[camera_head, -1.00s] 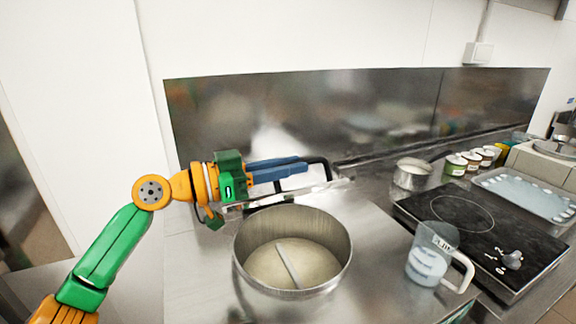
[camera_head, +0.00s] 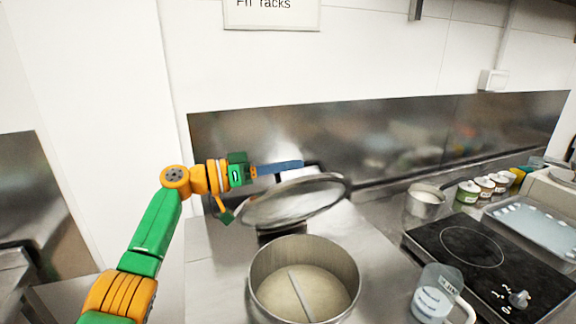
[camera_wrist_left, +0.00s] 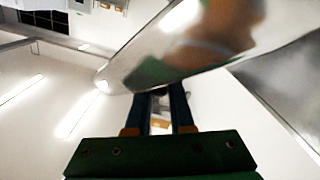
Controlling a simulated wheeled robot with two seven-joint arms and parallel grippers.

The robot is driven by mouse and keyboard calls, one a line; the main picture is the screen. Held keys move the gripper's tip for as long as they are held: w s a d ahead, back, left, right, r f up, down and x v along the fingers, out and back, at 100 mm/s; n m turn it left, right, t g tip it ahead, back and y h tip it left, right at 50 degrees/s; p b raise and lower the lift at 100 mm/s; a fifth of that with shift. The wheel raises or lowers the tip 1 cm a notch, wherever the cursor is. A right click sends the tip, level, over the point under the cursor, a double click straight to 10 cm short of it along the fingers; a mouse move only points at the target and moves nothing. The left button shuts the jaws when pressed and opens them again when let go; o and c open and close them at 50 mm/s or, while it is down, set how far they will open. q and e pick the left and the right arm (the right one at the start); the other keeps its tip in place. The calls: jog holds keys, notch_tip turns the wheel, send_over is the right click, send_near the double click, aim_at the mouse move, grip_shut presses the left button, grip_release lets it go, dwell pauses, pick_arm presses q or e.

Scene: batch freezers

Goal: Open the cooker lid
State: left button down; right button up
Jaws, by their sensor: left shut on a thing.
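The cooker pot (camera_head: 257,275) is an open steel pot with pale contents and a light bar across the inside. Its round steel lid (camera_head: 293,203) is raised and tilted above and behind the pot, clear of the mouth. My left gripper (camera_head: 298,165) is at the lid's far side, with its blue fingers shut on the lid handle; the handle itself is mostly hidden. In the left wrist view, the lid (camera_wrist_left: 190,45) fills the upper middle, just beyond the fingertips of my left gripper (camera_wrist_left: 162,90). My right gripper is not in view.
A black hob (camera_head: 480,262) lies right of the pot, with a clear jug (camera_head: 433,292) at its near left edge. A steel splashback (camera_head: 400,140) is behind.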

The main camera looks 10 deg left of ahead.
pick_arm(q)
jog(key=c, duration=0.9)
grip_release()
jog(key=shift+w+f, duration=0.2)
jog(key=shift+w, duration=0.1)
jog(key=shift+s+a+f+b, duration=0.1)
jog(key=shift+s+a+b, duration=0.1)
jog(key=shift+a+b, duration=0.1)
jog(key=b+v, duration=0.3)
jog(key=v, duration=0.3)
jog(key=shift+a+f, duration=0.1)
jog(key=shift+s+a, duration=0.1)
jog(key=shift+a, duration=0.1)
jog(key=shift+r, duration=0.2)
jog(key=shift+d, duration=0.15)
